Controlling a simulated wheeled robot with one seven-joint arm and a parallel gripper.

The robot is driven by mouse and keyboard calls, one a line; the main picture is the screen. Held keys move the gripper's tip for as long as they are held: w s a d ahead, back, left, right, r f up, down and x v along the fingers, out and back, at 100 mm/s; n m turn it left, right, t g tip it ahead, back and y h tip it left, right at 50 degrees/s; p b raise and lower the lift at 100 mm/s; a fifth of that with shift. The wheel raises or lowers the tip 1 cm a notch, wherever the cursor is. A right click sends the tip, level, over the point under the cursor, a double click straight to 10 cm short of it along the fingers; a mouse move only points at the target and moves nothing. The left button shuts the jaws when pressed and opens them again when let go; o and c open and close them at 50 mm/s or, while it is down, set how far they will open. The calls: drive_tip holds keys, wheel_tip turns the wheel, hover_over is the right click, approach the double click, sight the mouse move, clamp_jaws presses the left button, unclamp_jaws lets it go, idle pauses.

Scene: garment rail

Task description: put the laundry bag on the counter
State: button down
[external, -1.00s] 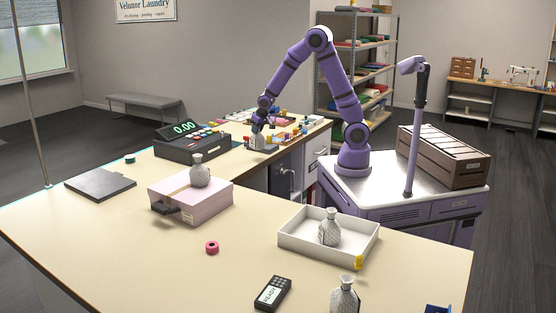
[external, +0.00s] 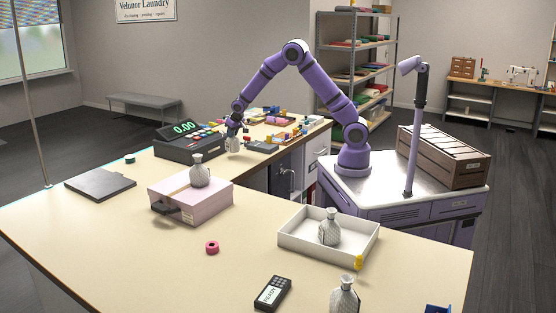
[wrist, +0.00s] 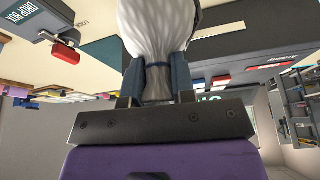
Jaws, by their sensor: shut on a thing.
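My gripper (external: 234,132) is shut on a pale grey laundry bag (external: 232,146), by the back stretch of the counter, just right of the cash register. In the wrist view the bag (wrist: 158,28) hangs between the two dark fingers (wrist: 153,75), gripped at its gathered, tied neck. I cannot tell whether its base touches the counter (external: 110,240). Similar grey bags are on the pink box (external: 200,172), in the white tray (external: 330,229) and at the front edge (external: 344,298).
The cash register (external: 190,148) stands close left of my gripper, and a cluttered board (external: 292,134) lies to its right.

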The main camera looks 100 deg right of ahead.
drive_tip(key=shift+w+d+f, duration=0.1)
drive_tip(key=shift+w+d, duration=0.3)
drive_tip(key=shift+w, duration=0.3)
drive_tip(key=shift+f, duration=1.7)
drive_tip(key=shift+f, duration=0.15)
drive_tip(key=c, duration=0.9)
unclamp_jaws()
drive_tip(key=shift+c, duration=0.2)
